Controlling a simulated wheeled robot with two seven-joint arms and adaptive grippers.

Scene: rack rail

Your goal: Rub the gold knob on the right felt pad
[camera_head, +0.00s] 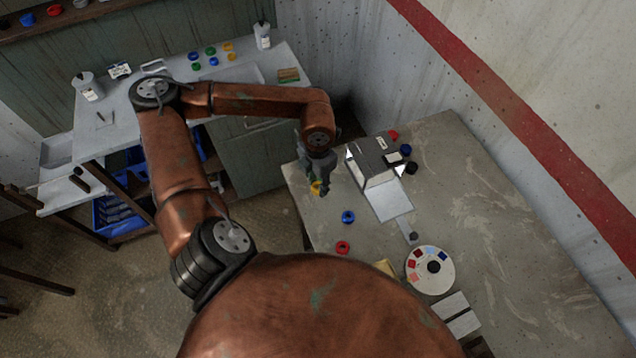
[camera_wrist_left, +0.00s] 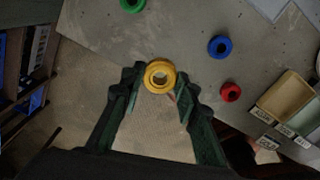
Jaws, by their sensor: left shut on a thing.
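My left gripper (camera_head: 318,190) is shut on the gold knob (camera_head: 315,186) and holds it near the left edge of the grey table. In the left wrist view the gold ring-shaped knob (camera_wrist_left: 160,74) sits between the fingertips of my left gripper (camera_wrist_left: 158,84). A tan, pad-like surface (camera_wrist_left: 284,96) lies at the right of the left wrist view, with a second one (camera_wrist_left: 313,119) beside it, cut by the frame edge. I cannot tell which is the right felt pad. My right gripper is not in view.
A blue knob (camera_head: 348,217) and a red knob (camera_head: 343,247) lie on the grey table (camera_head: 470,200). A metal box with a sloped front (camera_head: 385,195) stands behind them. A white round disc (camera_head: 431,284) lies nearer. The table's right side is clear.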

